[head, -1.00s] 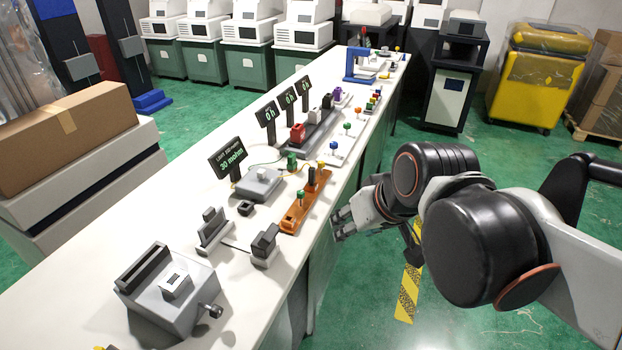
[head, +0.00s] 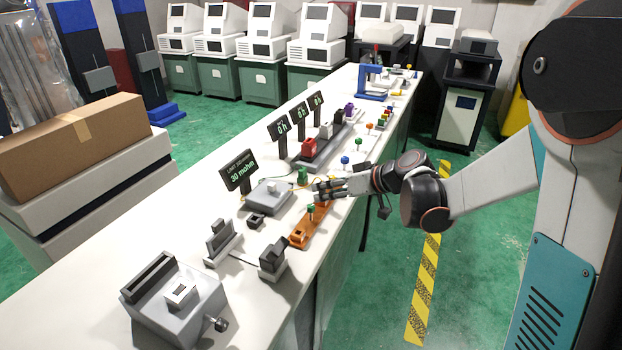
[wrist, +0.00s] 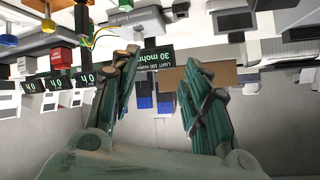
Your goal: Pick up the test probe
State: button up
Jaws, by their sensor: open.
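An orange holder (head: 302,238) sits on the white bench, with a green-topped piece (head: 311,210) standing in it. My gripper (head: 320,188) is over the far end of this holder and hides what stands there. I cannot tell for certain which piece is the test probe. In the wrist view my gripper (wrist: 163,66) has its two fingers apart with nothing between them. Behind them shows the "30 mohm" display (wrist: 160,57), upside down. The display also stands behind the grey meter box (head: 268,197) in the head view, left of my gripper.
A green block (head: 302,175) with a yellow wire stands close beyond my gripper. Dark clamps (head: 272,262) and a grey fixture (head: 175,300) stand at the near end. A red block (head: 309,148) and several small coloured knobs lie farther along.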

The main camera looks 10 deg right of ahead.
jog(key=w+d+f+n+t+y, duration=0.25)
jog(key=w+d+f, duration=0.2)
jog(key=f, duration=0.25)
jog(key=w+d+f+n+t+y, duration=0.1)
jog(key=w+d+f+t, duration=0.2)
jog(key=d+f, duration=0.35)
jog(key=shift+m, duration=0.25)
jog(key=b+x, duration=0.1)
jog(key=x, duration=0.2)
jog(key=b+x, duration=0.1)
jog(key=x, duration=0.3)
jog(key=shift+a+f+b, duration=0.2)
jog(key=shift+b, duration=0.15)
jog(key=shift+r+b+x, duration=0.2)
jog(key=shift+b+x, duration=1.1)
jog(key=shift+x, duration=1.8)
jog(key=shift+w+d, duration=0.15)
jog(key=shift+d, duration=0.1)
grip_shut()
